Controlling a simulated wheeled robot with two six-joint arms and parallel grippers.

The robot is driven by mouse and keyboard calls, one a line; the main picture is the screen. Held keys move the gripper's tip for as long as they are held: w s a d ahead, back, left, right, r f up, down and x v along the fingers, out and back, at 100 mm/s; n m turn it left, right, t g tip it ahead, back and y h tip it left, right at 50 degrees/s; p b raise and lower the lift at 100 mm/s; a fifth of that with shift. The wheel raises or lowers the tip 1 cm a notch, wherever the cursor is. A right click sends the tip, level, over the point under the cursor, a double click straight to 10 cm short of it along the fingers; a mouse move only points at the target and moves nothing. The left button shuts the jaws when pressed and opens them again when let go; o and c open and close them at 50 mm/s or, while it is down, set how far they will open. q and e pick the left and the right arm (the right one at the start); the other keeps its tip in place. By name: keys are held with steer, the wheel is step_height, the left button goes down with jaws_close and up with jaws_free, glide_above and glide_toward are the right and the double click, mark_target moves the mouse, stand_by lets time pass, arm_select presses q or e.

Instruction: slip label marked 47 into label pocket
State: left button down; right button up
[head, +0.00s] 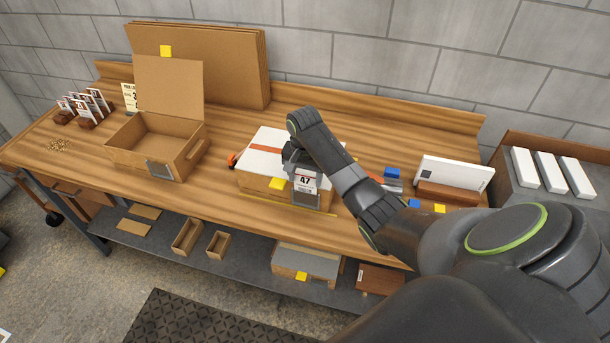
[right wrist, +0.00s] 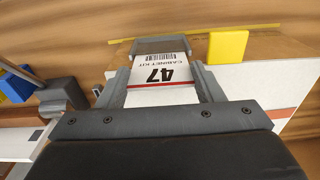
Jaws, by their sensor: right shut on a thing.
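The white label marked 47 (head: 305,181) has a red stripe and a barcode, and it also shows in the right wrist view (right wrist: 160,76). My right gripper (head: 303,168) is shut on its upper part, and its fingers (right wrist: 165,88) lie along both sides. The label's barcode end is down at the grey label pocket (head: 306,199) on the front of the closed carton (head: 258,184). The pocket (right wrist: 163,46) meets that end in the wrist view; I cannot tell how far, if at all, the label is inside. My left gripper is out of view.
An open carton (head: 142,158) with its own grey pocket stands to the left. Several other labels (head: 88,104) stand in holders at the far left. A yellow tag (right wrist: 228,46) is beside the pocket. A white box (head: 455,173) and small coloured items are at the right.

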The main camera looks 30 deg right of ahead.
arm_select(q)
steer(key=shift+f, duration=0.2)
arm_select(e)
steer(key=shift+f, duration=0.65)
steer(key=o, duration=1)
steer(key=shift+r, duration=0.1)
